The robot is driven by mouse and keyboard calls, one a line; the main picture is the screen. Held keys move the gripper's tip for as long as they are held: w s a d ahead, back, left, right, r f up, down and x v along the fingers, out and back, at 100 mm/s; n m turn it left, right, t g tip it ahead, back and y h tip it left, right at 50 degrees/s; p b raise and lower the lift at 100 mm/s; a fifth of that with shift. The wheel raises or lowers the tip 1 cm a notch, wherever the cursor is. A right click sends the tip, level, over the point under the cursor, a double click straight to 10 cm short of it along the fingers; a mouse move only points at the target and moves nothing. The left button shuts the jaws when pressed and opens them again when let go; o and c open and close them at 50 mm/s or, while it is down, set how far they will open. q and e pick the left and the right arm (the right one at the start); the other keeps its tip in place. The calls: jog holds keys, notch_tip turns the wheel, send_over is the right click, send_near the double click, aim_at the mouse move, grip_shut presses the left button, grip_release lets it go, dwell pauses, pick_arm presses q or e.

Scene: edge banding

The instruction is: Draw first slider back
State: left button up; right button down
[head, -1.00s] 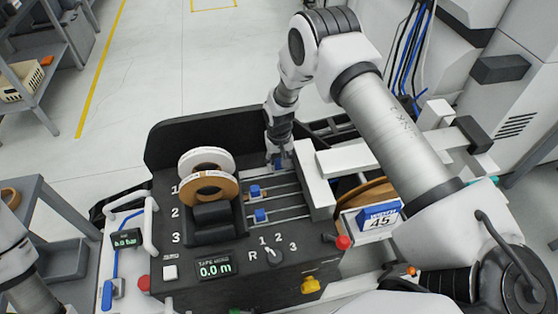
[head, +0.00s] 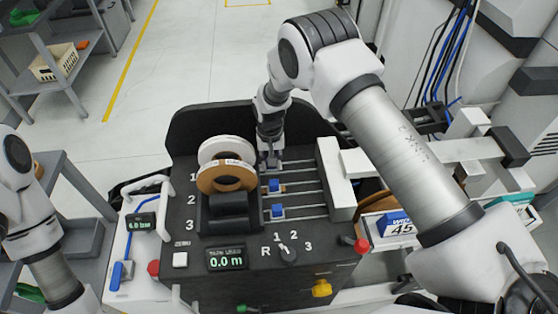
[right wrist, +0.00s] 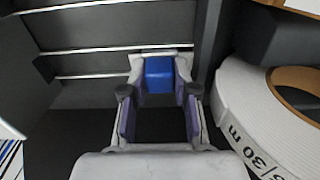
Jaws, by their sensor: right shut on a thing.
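The first slider's blue block (right wrist: 158,75) sits between the fingers of my right gripper (right wrist: 159,68) in the right wrist view. The gripper is shut on it. In the head view my right gripper (head: 270,161) reaches down at the topmost rail, close to the tape rolls, and mostly hides the first slider. The second slider (head: 275,186) and third slider (head: 277,210) have blue blocks on the rails below, near their left ends. My left arm is at the left edge; its gripper is out of view.
A white tape roll (head: 222,148) and a brown roll (head: 226,177) stand just left of the rails. A white block (head: 336,180) closes the rails' right end. The panel holds a selector knob (head: 288,254), a display (head: 227,257) and a red button (head: 361,246).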

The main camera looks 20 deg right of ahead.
jog(key=c, duration=0.9)
grip_release()
jog(key=shift+a, duration=0.3)
notch_tip(320, 180, up, 8)
jog(key=shift+r, duration=0.1)
jog(key=shift+d, duration=0.1)
